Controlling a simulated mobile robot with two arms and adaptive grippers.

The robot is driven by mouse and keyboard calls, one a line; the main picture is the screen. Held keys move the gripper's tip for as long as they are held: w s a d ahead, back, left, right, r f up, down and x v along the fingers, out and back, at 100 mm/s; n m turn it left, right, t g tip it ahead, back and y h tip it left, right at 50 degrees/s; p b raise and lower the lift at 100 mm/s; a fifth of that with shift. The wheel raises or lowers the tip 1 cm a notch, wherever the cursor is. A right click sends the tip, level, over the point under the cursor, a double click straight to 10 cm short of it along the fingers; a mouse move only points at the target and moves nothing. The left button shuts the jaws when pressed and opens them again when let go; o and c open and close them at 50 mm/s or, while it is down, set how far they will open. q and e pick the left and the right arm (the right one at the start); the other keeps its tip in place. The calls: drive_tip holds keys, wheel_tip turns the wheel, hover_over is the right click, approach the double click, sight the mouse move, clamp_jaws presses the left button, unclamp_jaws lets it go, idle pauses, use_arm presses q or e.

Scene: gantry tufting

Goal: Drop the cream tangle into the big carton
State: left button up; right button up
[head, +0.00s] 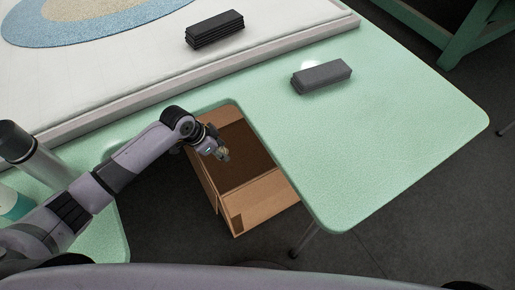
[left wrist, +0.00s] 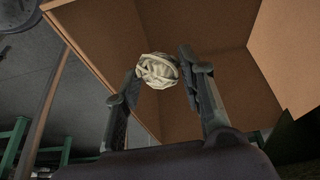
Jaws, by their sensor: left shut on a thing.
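The cream tangle (left wrist: 158,70) is a small balled clump of cream strands. It sits between the fingertips of my left gripper (left wrist: 160,75) in the left wrist view. My left gripper (head: 221,153) is shut on it and hangs over the open top of the big carton (head: 266,199) in the head view. The carton is brown cardboard with its flaps open, standing on the floor in the table's cut-out. The tangle is hardly visible in the head view. My right gripper is not in view.
The green table (head: 390,130) surrounds the carton, its rounded edge close to my left arm. A grey block (head: 321,77) and a dark stack (head: 214,29) lie beyond. A framed white cloth (head: 130,65) fills the back left. A teal-banded container (head: 14,203) stands at left.

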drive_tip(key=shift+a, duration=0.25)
use_arm(q)
drive_tip(key=o, duration=0.8)
drive_tip(key=shift+o, duration=0.2)
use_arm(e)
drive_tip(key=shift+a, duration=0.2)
use_arm(q)
drive_tip(key=shift+a+r, duration=0.1)
drive_tip(key=shift+r, duration=0.15)
drive_tip(key=v, duration=1.1)
drive_tip(key=shift+r, duration=0.3)
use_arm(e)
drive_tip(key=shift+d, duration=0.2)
use_arm(q)
drive_tip(key=shift+s, duration=0.1)
